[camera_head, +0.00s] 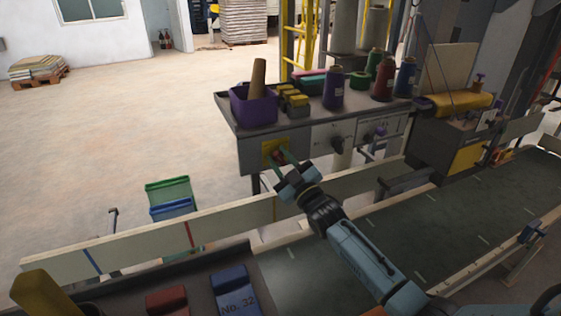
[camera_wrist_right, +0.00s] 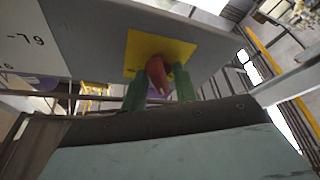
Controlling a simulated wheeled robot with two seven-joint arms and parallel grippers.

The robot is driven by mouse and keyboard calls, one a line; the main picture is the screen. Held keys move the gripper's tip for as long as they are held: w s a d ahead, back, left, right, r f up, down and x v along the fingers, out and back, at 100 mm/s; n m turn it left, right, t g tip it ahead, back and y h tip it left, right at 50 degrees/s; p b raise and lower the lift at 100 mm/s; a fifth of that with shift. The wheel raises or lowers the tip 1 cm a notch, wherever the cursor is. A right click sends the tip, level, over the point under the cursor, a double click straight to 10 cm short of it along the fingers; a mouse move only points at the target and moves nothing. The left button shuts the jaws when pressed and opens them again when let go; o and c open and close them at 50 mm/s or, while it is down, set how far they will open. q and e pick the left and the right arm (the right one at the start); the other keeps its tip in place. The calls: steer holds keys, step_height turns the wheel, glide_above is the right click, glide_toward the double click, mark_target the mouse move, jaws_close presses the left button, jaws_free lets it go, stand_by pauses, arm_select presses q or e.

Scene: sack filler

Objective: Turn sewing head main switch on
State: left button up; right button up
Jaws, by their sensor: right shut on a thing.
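The main switch is a red knob (camera_wrist_right: 158,74) on a yellow plate (camera_head: 269,149) on the front of the grey bench. The plate also shows in the right wrist view (camera_wrist_right: 138,50). My right gripper (camera_head: 279,156) reaches up to the plate, and its green fingers (camera_wrist_right: 162,90) are shut on the red knob, one on each side. The knob's tip points down and slightly right in the wrist view. Any marks for its on and off positions are too small to read. My left gripper is not in view.
The bench top (camera_head: 296,122) carries a purple bin (camera_head: 253,106), thread cones (camera_head: 333,88) and yellow blocks. Other switches (camera_head: 336,143) sit right of the yellow plate. A conveyor (camera_head: 400,225) with a pale side rail (camera_head: 130,240) runs below my right arm.

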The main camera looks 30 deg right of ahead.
steer(key=m+h, duration=0.1)
steer(key=m, duration=0.1)
steer(key=m+h, duration=0.1)
steer(key=m, duration=0.2)
steer(key=shift+m+t+h, duration=0.3)
steer(key=shift+t, duration=0.1)
steer(key=m+h, duration=0.2)
steer(key=m, duration=0.1)
steer(key=m+h, duration=0.2)
steer(key=m, duration=0.1)
steer(key=shift+m+p, duration=0.35)
steer(key=shift+m, duration=0.05)
steer(key=m+g+h+p, duration=0.1)
steer(key=m+h, duration=0.1)
steer(key=m, duration=0.3)
steer(key=shift+m+g+h+p, duration=0.7)
steer(key=shift+m+h+p, duration=0.2)
steer(key=shift+m, duration=1.1)
steer(key=shift+d+m, duration=0.1)
steer(key=shift+m, duration=0.2)
steer(key=o, duration=0.7)
steer(key=shift+c, duration=0.2)
steer(key=shift+s, duration=0.1)
